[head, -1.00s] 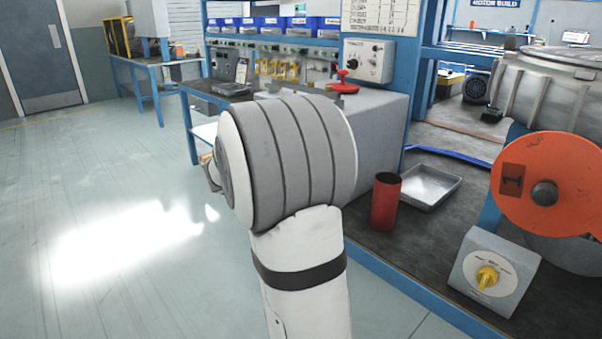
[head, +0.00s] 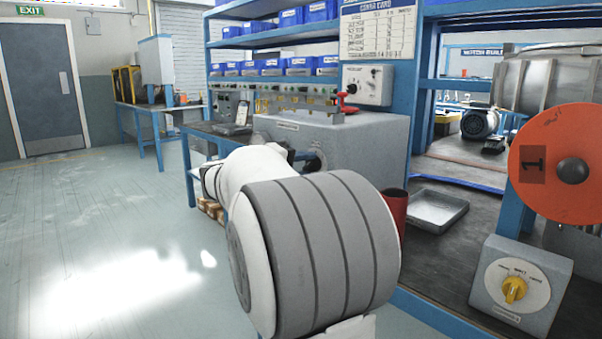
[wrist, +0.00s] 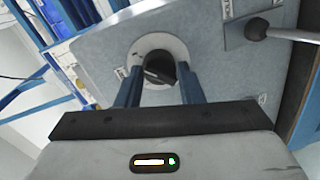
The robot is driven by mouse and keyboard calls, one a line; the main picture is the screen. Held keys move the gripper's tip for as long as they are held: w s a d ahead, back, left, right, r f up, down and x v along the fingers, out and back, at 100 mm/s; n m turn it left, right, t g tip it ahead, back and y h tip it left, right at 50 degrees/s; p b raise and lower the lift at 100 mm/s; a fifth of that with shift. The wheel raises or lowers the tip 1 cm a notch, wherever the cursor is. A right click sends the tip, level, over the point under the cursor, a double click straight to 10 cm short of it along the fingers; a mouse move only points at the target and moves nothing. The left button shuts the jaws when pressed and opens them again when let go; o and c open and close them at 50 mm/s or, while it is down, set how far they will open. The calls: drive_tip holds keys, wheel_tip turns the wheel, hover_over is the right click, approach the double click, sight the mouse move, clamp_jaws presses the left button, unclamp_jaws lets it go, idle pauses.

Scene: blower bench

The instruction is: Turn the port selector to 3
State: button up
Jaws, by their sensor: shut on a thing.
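In the wrist view, a black knob (wrist: 158,66) sits on a round pale dial plate (wrist: 134,50) on a grey panel (wrist: 208,52). Small labels stand around the dial, too small to read, and I cannot tell which mark the knob points to. My gripper (wrist: 158,74) has its two blue fingers on either side of the knob and is shut on it. In the head view my arm reaches to the front of the large grey housing (head: 370,142); the gripper and knob are mostly hidden there behind my arm.
A grey box with a yellow knob (head: 514,289), an orange disc marked 1 (head: 545,165), a metal tray (head: 437,208) and a red cylinder (head: 396,207) are at right. The floor at left is clear.

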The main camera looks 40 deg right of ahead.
drive_tip(key=shift+r, duration=0.25)
drive_tip(key=o, duration=0.6)
drive_tip(key=shift+d, duration=0.1)
drive_tip(key=o, duration=0.3)
drive_tip(key=shift+f, duration=0.15)
drive_tip(key=shift+o, duration=0.2)
drive_tip(key=a+p, duration=0.2)
drive_tip(key=a, duration=0.6)
drive_tip(key=shift+s+r, duration=0.25)
drive_tip(key=shift+s, duration=0.1)
drive_tip(key=shift+d, duration=0.1)
